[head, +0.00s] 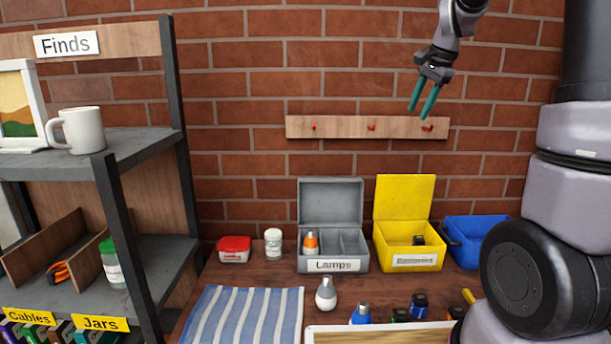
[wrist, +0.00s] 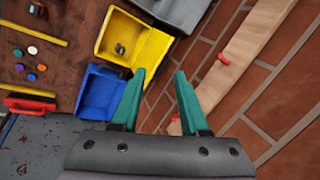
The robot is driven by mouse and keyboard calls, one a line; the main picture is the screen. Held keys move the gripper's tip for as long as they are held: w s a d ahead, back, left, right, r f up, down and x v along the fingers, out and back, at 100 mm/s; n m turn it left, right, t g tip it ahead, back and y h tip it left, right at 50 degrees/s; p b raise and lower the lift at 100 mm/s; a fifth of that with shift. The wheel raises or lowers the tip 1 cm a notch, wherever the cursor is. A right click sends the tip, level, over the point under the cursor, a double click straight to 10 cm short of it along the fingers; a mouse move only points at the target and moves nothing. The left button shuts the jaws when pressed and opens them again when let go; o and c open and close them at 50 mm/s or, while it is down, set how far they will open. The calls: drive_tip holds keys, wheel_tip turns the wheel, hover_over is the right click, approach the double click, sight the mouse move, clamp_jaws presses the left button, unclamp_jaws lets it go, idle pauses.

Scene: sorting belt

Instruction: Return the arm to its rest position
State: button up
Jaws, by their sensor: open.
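My gripper (head: 424,99) is raised high at the upper right in the head view, in front of the brick wall and just above the right part of the wooden peg rail (head: 345,128). Its two teal fingers point down and stand apart with nothing between them. In the wrist view my gripper (wrist: 160,92) shows the same open, empty fingers, with the brick wall and the rail to their right. My arm's large links fill the right edge of the head view.
The table holds a grey Lamps box (head: 316,266), an open yellow box (head: 409,260), a blue bin (head: 474,238), a striped cloth (head: 243,315) and a white bulb (head: 326,296). A shelf (head: 120,155) with a mug (head: 78,130) stands left. The space before the wall's middle is clear.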

drive_tip(key=s+a+n+t, duration=0.1)
drive_tip(key=s+a+n, duration=0.1)
drive_tip(key=s, duration=0.7)
drive_tip(key=s+a+r+n+t, duration=0.1)
drive_tip(key=s+n, duration=0.3)
drive_tip(key=s, duration=0.5)
drive_tip(key=s+a+n+t, duration=0.1)
drive_tip(key=s+a+n, duration=0.1)
drive_tip(key=s, duration=0.7)
drive_tip(key=shift+s+a+r+n, duration=0.25)
drive_tip(key=shift+a+r+n, duration=0.15)
drive_tip(key=shift+a, duration=0.25)
